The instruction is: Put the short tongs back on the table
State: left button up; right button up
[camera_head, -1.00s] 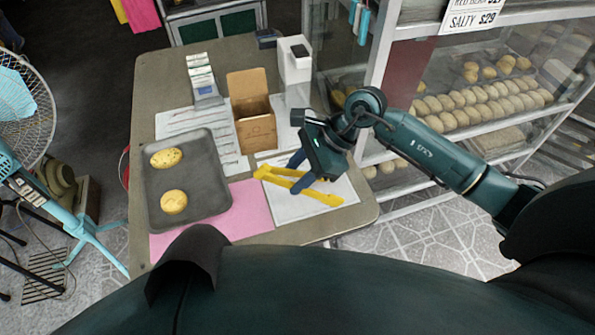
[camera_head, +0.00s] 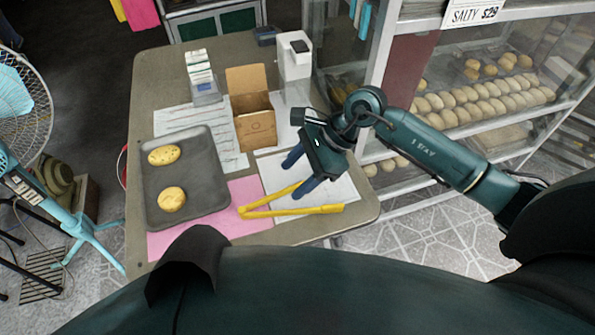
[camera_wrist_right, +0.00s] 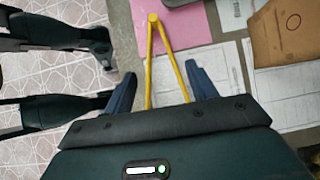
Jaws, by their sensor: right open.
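The short yellow tongs (camera_head: 290,211) lie on the table (camera_head: 350,218), across the white paper sheet and the pink sheet. Their two arms are spread apart, with the joined end on the pink sheet at the left. My right gripper (camera_head: 297,178) is open just above the tongs. In the right wrist view the tongs (camera_wrist_right: 166,60) run between the two spread fingers of my right gripper (camera_wrist_right: 160,85), with a visible gap from each finger. My left gripper is not in view.
A grey tray (camera_head: 186,205) with two round breads stands on the left of the table. A cardboard box (camera_head: 254,125), a white dispenser (camera_head: 294,65) and printed papers stand or lie behind. A glass bread shelf (camera_head: 480,125) borders the table on the right.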

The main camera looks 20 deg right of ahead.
jog(key=v, duration=1.3)
jog(key=shift+a+r, duration=0.2)
jog(key=shift+a, duration=0.05)
